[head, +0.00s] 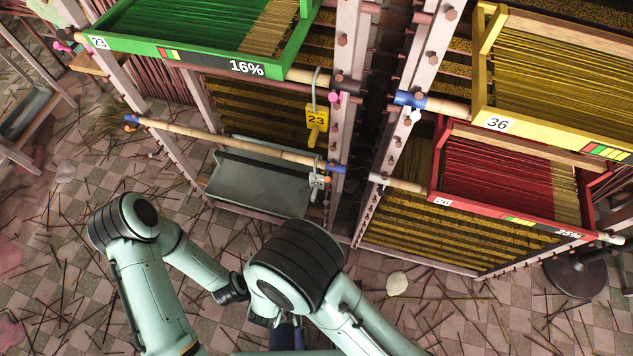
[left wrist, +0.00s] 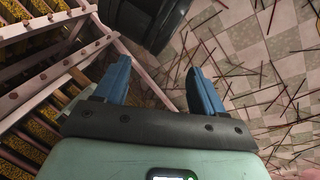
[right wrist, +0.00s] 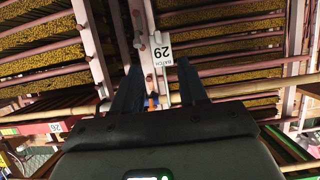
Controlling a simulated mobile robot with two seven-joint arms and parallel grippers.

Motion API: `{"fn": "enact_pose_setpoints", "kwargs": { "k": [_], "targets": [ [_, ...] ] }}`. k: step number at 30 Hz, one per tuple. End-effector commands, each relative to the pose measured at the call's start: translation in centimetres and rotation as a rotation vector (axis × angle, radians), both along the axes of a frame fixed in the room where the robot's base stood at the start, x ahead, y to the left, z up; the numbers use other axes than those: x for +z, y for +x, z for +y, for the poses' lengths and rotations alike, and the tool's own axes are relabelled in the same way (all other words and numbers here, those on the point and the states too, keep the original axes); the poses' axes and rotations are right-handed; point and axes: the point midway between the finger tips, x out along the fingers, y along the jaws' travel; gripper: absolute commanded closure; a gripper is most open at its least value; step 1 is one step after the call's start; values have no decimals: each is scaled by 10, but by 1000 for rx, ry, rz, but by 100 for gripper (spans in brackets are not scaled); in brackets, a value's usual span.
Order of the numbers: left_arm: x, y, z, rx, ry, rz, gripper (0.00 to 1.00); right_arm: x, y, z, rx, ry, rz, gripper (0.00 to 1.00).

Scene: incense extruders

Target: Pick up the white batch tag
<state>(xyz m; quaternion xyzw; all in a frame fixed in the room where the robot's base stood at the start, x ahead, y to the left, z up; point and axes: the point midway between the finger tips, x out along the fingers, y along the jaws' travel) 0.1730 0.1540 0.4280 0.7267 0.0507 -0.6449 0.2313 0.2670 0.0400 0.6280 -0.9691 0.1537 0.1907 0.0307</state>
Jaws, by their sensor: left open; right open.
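The white batch tag (right wrist: 163,54) shows in the right wrist view, printed "BATCH 29" and seen upside down. It is by a pale bolted post. My left gripper (left wrist: 158,76) is open and empty, over floor beside a rack. Neither set of fingers shows clearly in the head view.
A green tray (head: 190,58), a red tray (head: 480,208) and a yellow tray (head: 540,128) jut out. A bamboo rail (head: 230,143) crosses above a grey trough (head: 262,185). Sticks litter the tiled floor.

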Motion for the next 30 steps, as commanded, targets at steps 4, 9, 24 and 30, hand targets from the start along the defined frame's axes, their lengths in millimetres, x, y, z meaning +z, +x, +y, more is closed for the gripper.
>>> {"fn": "enact_pose_setpoints", "kwargs": {
  "k": [4,9,24,30],
  "targets": [
    [-10,11,6,13,15,-28,30,-14,28,-11,-5,1,2,57],
    [-16,22,11,24,28,-55,30,-24,51,-18,-2,1,3,57],
    [-36,40,24,49,58,-99,30,-42,94,-36,-2,1,3,57],
    [-42,31,25,48,56,-71,30,-44,104,-38,1,1,3,57]
  ]
}}
